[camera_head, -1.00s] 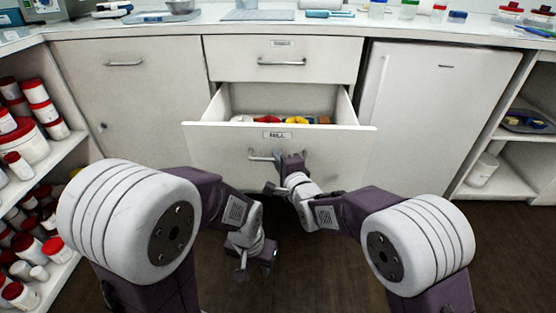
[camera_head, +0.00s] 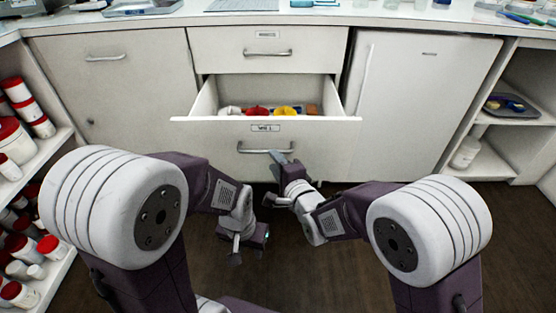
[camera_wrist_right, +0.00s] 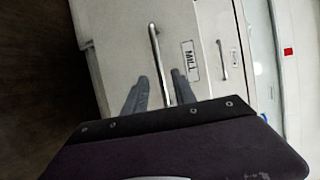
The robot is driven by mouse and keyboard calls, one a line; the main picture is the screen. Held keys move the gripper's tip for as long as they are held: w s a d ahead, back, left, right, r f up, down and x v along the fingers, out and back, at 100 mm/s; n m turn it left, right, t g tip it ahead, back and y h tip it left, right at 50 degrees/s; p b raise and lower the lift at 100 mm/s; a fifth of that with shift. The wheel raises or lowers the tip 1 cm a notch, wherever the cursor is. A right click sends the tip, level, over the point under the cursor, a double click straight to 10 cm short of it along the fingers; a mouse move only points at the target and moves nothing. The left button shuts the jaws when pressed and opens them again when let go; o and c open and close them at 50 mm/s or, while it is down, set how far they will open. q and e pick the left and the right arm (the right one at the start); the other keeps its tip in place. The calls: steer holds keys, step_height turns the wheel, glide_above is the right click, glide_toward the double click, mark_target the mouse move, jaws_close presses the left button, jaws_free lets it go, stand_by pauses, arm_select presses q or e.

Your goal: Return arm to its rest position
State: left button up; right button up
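My right gripper (camera_head: 279,157) is at the handle (camera_head: 252,150) of the open drawer labelled MILL (camera_head: 215,135). In the right wrist view its two fingers (camera_wrist_right: 160,95) are apart. The drawer's handle bar (camera_wrist_right: 158,60) runs between them in the picture; whether they touch it, I cannot tell. Nothing else is between the fingers. My left gripper (camera_head: 238,248) hangs low over the dark floor, left of my right arm and below the drawer. Its fingers are too small and dark to judge.
The open drawer holds red, yellow and white items. A closed drawer (camera_head: 310,50) is above it, under a cluttered counter (camera_head: 330,15). Shelves of red-lidded jars (camera_head: 40,125) stand at left, an open shelf (camera_head: 500,165) at right. Dark floor (camera_head: 330,270) lies below.

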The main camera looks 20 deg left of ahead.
arm_select(q)
steer(key=shift+r, duration=0.3)
arm_select(e)
steer(key=shift+v, duration=1.1)
